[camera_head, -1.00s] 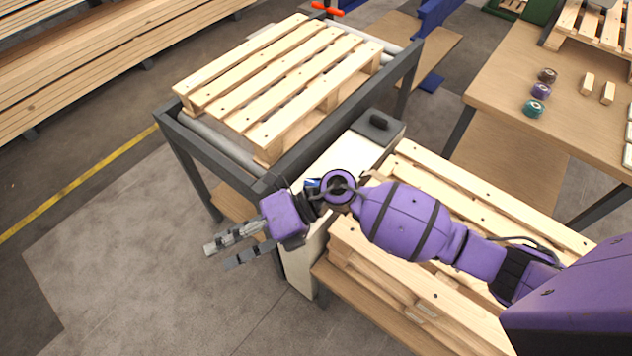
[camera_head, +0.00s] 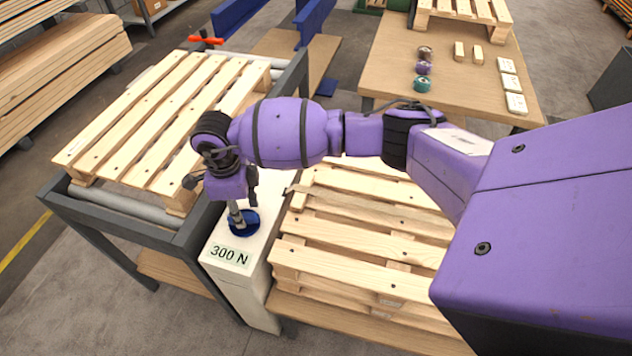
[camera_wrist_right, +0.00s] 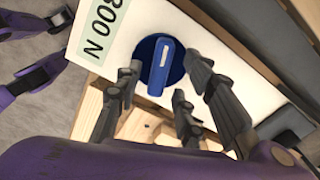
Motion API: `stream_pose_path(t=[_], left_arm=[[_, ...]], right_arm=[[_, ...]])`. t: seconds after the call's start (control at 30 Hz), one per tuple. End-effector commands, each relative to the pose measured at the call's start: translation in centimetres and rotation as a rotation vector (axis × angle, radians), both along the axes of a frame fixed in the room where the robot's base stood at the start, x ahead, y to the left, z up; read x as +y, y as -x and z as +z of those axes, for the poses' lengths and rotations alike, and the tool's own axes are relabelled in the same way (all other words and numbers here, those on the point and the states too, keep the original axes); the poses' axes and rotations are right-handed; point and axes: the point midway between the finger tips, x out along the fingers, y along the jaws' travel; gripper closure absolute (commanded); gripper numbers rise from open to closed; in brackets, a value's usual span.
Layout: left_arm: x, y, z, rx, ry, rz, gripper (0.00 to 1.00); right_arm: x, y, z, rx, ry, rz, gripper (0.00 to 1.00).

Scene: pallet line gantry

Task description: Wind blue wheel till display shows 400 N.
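The blue wheel (camera_head: 244,222) is a round dial on top of a white box (camera_head: 258,266). Its raised grip bar with a pale mark shows in the right wrist view (camera_wrist_right: 158,66). The display (camera_head: 229,255) in front of the wheel reads 300 N; it also shows, cut off, in the wrist view (camera_wrist_right: 100,28). My right gripper (camera_head: 239,212) points down over the wheel. In the wrist view its fingers are spread on either side of the grip bar, with visible gaps.
A pallet (camera_head: 165,120) lies on the grey-framed roller conveyor (camera_head: 180,235) to the left. Stacked pallets (camera_head: 350,262) stand close on the right of the box. A table (camera_head: 390,60) behind holds small coloured pucks and blocks. Floor at the front left is clear.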

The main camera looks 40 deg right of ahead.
Motion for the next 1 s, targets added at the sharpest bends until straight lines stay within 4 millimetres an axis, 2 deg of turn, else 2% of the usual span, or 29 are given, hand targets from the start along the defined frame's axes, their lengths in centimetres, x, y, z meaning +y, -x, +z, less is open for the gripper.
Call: stream_pose_path(t=[0.2,0.47,0.73,1.0], left_arm=[[0.0,0.3,-0.3,0.008,0.0,0.0,0.64],[0.0,0.4,-0.5,0.011,0.0,0.0,0.64],[0.0,0.4,-0.4,0.009,0.0,0.0,0.64],[0.0,0.1,0.0,0.002,0.0,0.0,0.64]], right_arm=[[0.0,0.0,-1.9,-0.001,-0.002,-0.001,0.64],[0.1,-0.1,-2.0,-0.002,-0.003,0.0,0.64],[0.1,-0.1,-1.9,-0.003,-0.003,0.0,0.98],[0.1,-0.1,-1.8,-0.003,-0.003,-0.011,1.0]])
